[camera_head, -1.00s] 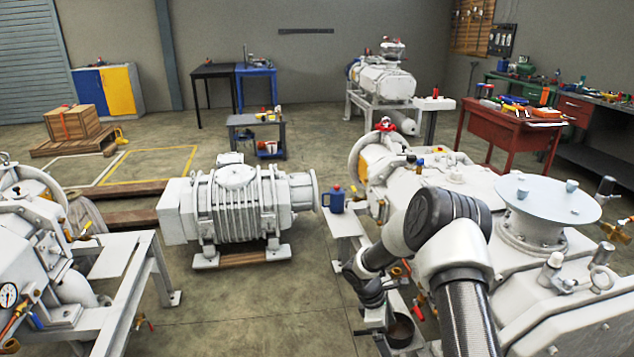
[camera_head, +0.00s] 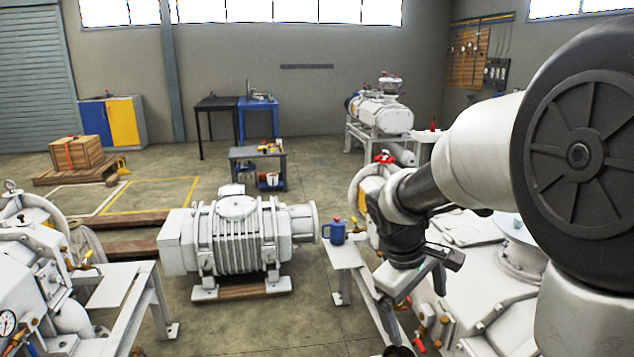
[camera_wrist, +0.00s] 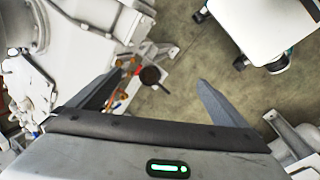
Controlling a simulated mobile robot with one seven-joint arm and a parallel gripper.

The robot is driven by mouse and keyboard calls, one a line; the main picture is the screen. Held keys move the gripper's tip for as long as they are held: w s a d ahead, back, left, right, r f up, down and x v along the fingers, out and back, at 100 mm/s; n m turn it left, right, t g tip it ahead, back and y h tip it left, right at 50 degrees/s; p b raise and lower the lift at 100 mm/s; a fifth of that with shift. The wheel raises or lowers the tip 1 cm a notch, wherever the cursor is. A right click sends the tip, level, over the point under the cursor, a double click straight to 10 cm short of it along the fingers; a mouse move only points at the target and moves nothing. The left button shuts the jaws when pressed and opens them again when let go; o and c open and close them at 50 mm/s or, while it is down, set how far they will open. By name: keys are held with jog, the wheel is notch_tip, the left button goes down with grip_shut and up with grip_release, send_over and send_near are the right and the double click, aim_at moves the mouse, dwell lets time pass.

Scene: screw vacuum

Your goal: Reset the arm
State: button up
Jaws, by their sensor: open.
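My gripper (camera_wrist: 158,92) is open and empty in the wrist view, with its two grey fingers spread apart and only floor and machinery visible between and beyond them. In the head view my arm rises large on the right, and its wrist end hangs pointing down beside the white vacuum pump (camera_head: 500,295). The pump is partly hidden behind my arm. I see nothing held.
Another white machine (camera_head: 30,265) stands at left. The floor (camera_head: 250,325) in front is clear.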

jog(key=s+a+r+m+t+y, duration=0.25)
jog(key=s+r+m, duration=0.2)
jog(key=s, duration=0.45)
jog(key=s+a+r+m+t+y, duration=0.1)
jog(key=s+a+r+m+t, duration=0.3)
jog(key=s, duration=0.6)
notch_tip(320, 180, up, 20)
jog(key=d+n+g+p, duration=0.1)
jog(key=g+p, duration=0.1)
jog(key=p, duration=1.8)
jog(key=shift+w+d+r+g, duration=0.2)
jog(key=shift+w+g, duration=0.15)
jog(key=shift+w, duration=0.1)
